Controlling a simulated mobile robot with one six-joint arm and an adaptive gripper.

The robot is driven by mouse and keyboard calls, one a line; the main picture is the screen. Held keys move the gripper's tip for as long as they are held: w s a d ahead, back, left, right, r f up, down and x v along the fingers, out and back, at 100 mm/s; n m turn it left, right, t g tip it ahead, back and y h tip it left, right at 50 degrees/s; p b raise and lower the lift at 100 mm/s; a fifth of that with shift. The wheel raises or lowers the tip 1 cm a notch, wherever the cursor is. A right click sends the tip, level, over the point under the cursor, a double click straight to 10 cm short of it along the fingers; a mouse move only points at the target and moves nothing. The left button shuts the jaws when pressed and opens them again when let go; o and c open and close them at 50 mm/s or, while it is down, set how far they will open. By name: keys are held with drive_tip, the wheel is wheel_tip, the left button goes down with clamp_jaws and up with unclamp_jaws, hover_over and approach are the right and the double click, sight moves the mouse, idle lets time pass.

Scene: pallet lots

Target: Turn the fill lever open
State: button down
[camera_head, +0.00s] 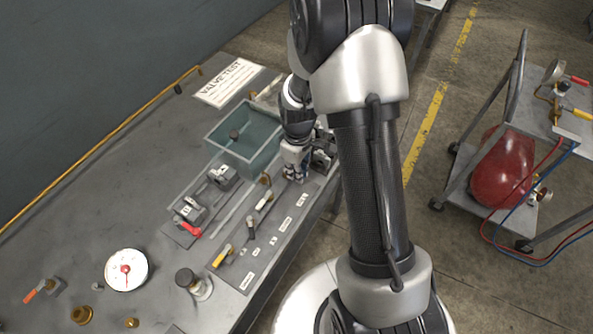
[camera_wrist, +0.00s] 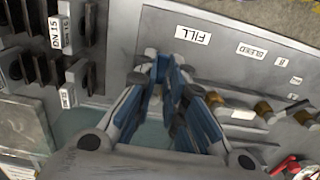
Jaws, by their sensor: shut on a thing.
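The FILL label (camera_wrist: 193,35) is on the grey valve panel (camera_wrist: 225,20) in the wrist view, upside down. My gripper (camera_wrist: 172,75) is just beside this label, its blue-padded fingers closed at the panel. The fill lever is hidden between and behind the fingers, so its angle cannot be told. In the head view my gripper (camera_head: 294,172) reaches down to the far end of the labelled panel strip (camera_head: 232,273), beside the table's right edge.
A BLEED label (camera_wrist: 252,50) and brass valves with pale levers (camera_wrist: 238,112) sit right of my gripper. A teal bin (camera_head: 245,152), a red-handled valve (camera_head: 188,229) and a gauge (camera_head: 126,270) are on the table (camera_head: 75,225). A cart (camera_head: 560,125) with a red tank (camera_head: 502,170) stands right.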

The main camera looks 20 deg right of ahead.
idle(0.5)
drive_tip(key=c, duration=1.9)
unclamp_jaws()
drive_tip(key=shift+r, duration=0.1)
wheel_tip(320, 180, up, 12)
drive_tip(key=shift+f, duration=0.1)
